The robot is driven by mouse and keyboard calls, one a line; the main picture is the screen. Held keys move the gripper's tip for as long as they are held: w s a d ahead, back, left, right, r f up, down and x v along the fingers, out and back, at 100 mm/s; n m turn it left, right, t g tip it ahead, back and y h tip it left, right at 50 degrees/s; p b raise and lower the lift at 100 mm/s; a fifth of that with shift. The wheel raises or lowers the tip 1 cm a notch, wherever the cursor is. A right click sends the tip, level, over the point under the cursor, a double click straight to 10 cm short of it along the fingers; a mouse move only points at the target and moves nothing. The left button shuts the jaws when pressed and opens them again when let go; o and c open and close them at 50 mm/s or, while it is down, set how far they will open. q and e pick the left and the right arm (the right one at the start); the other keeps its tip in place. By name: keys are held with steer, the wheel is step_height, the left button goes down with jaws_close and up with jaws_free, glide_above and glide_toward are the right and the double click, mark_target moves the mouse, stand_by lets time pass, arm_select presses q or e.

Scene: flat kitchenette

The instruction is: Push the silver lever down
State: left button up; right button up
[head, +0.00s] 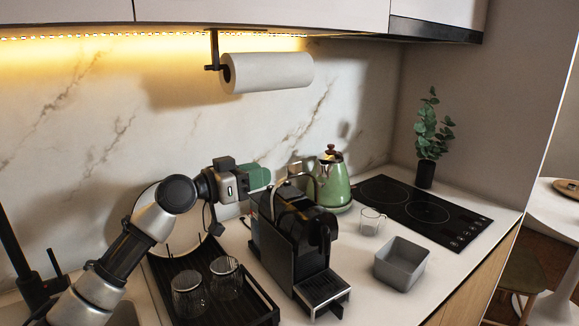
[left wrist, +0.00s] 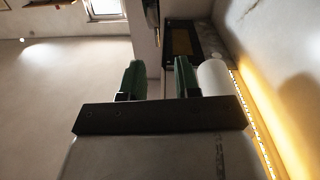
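A black coffee machine (head: 298,240) stands on the counter in the head view. A thin curved silver lever (head: 297,176) appears to arch up above its top; its exact outline against the kettle is hard to tell. My left gripper (head: 259,178) has green fingers and is just left of the lever, above and behind the machine. Whether it touches the lever cannot be told. In the left wrist view the two fingers (left wrist: 160,78) stand apart with nothing between them. The machine and lever do not show there. My right gripper is not in view.
A green kettle (head: 335,182) stands behind the machine, with a glass cup (head: 370,221) and grey bin (head: 401,263) to its right. A black rack (head: 262,303) with two glasses is at left. A paper towel roll (head: 268,73) hangs above. A black hob (head: 421,209) lies right.

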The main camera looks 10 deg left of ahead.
mark_target(291, 166)
arm_select(q)
steer(key=p+x, duration=0.2)
steer(key=x, duration=0.6)
steer(key=shift+d+r, duration=0.15)
steer(key=shift+d, duration=0.1)
jaws_close()
